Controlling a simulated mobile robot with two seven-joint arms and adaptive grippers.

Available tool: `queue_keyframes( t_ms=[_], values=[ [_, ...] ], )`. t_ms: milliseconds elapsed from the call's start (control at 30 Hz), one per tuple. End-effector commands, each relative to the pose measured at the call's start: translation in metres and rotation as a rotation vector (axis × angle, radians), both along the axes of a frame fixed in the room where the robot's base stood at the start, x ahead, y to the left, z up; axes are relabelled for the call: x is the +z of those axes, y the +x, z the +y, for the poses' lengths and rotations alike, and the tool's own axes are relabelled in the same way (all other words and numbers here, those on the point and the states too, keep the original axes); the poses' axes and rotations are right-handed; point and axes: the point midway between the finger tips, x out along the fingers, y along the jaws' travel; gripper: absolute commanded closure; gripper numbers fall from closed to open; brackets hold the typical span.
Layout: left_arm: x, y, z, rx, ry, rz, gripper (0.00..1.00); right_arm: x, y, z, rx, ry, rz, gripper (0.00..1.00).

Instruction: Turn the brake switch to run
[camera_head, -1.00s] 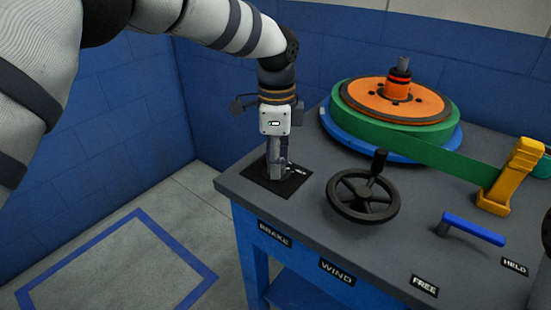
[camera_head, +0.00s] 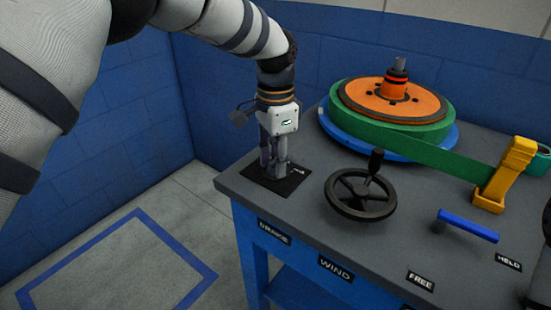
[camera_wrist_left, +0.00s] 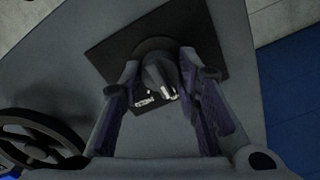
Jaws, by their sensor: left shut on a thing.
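The brake switch (camera_wrist_left: 165,75) is a dark knob on a black square plate (camera_wrist_left: 205,45) on the bench top. In the head view its plate (camera_head: 262,183) shows at the bench's near left corner, above the BRAKE label (camera_head: 274,232), and my gripper hides the knob. My left gripper (camera_head: 280,170) points straight down over the plate. In the left wrist view its two fingers (camera_wrist_left: 160,85) are shut on the knob, one on each side. Small white lettering on the plate is partly covered and I cannot read it. My right gripper is not in view.
A black handwheel (camera_head: 361,193) with an upright handle stands close to the right of the plate. Behind it is a reel (camera_head: 395,105) with a green band running to a yellow post (camera_head: 505,175). A blue lever (camera_head: 468,226) lies at the right, near the FREE label (camera_head: 421,282).

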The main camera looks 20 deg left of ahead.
Motion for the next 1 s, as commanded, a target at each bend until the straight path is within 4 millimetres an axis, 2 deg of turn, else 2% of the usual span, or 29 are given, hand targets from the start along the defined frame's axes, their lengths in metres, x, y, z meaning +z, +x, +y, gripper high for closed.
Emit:
queue_keyframes(
  t_ms=[367, 400, 467, 767, 867, 1000],
  values=[
    [0.000, 0.000, 0.000, 0.003, 0.001, -0.001, 0.98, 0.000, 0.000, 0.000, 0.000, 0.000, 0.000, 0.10],
    [0.000, 0.000, 0.000, 0.003, 0.001, -0.001, 0.63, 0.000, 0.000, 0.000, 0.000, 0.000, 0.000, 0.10],
    [0.000, 0.000, 0.000, 0.003, 0.001, -0.001, 0.50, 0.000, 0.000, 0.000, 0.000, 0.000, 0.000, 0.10],
    [0.001, 0.000, 0.000, 0.002, 0.001, -0.001, 0.49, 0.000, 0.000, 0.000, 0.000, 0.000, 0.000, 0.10],
    [0.014, 0.001, 0.000, 0.003, 0.001, -0.004, 0.49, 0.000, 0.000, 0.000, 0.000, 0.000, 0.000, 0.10],
    [0.052, 0.001, 0.000, 0.003, -0.001, -0.006, 0.49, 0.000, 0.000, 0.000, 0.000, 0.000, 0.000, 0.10]
  ],
)
